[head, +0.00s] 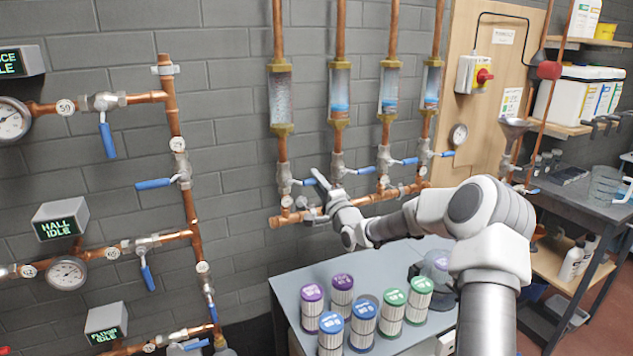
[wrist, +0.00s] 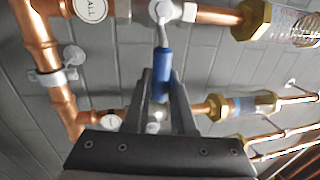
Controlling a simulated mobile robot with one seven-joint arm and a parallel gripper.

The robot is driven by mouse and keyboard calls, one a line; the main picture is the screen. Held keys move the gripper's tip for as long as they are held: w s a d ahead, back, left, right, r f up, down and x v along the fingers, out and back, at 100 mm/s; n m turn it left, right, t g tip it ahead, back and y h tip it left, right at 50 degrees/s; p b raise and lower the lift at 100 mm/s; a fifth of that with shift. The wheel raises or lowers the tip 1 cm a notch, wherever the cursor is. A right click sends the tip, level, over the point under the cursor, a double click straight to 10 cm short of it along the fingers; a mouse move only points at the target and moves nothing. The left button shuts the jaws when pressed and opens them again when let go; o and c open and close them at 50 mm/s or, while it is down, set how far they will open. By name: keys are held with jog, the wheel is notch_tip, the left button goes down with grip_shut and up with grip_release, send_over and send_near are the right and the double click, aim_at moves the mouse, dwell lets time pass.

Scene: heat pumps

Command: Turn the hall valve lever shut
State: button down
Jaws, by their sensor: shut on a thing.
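The hall valve (wrist: 165,12) is at the top of the wrist view, on a copper pipe beside a round tag that reads "ALL", its start cut off. Its blue lever (wrist: 165,72) points away from the valve, crosswise to the pipe. My gripper (wrist: 162,88) is shut on the lever, a finger on each side. In the head view my gripper (head: 320,184) is at the leftmost of several sight-glass pipes. The blue lever (head: 304,182) shows partly there, pointing right from its valve (head: 284,178); my fingers hide its end.
More blue-levered valves (head: 384,170) stand close to the right of my gripper, above a copper manifold (head: 380,194). A grey table (head: 285,283) with several canisters is below. The left pipework has a display (head: 60,218) reading "HALL IDLE". Bare wall lies between.

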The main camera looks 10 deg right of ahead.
jog(key=c, duration=0.8)
grip_release()
jog(key=shift+f, duration=0.1)
jog(key=shift+o, duration=0.2)
jog(key=v, duration=1.7)
jog(key=shift+s, duration=0.2)
jog(key=shift+f, duration=0.1)
